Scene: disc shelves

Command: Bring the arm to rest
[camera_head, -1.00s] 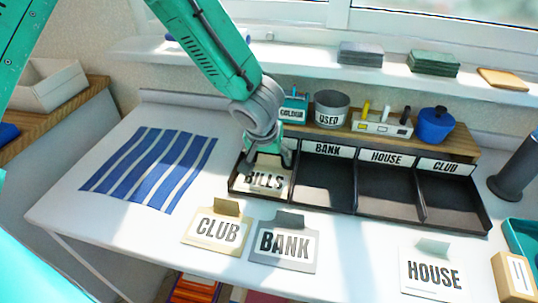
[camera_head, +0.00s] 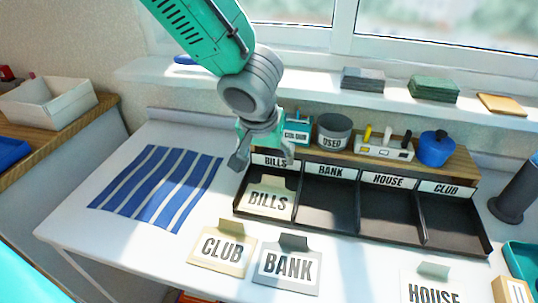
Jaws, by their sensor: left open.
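My left gripper (camera_head: 263,158) is open and empty, hanging above the left end of the black sorting tray (camera_head: 362,239). Its fingers are apart, in front of the BILLS label (camera_head: 275,162). A cream card marked BILLS (camera_head: 268,201) lies in the leftmost compartment, below the gripper and apart from it. A cream CLUB card (camera_head: 222,250) and a grey BANK card (camera_head: 288,266) lie on the table in front of the tray. A white HOUSE card (camera_head: 432,288) lies at the lower right, cut by the picture edge. My right gripper is not in view.
A blue striped cloth (camera_head: 158,187) lies on the left of the table. Behind the tray, a wooden riser (camera_head: 455,164) holds a USED pot (camera_head: 332,131), a pen holder (camera_head: 384,148) and a blue pot (camera_head: 435,148). A dark cylinder (camera_head: 515,190) stands at the right.

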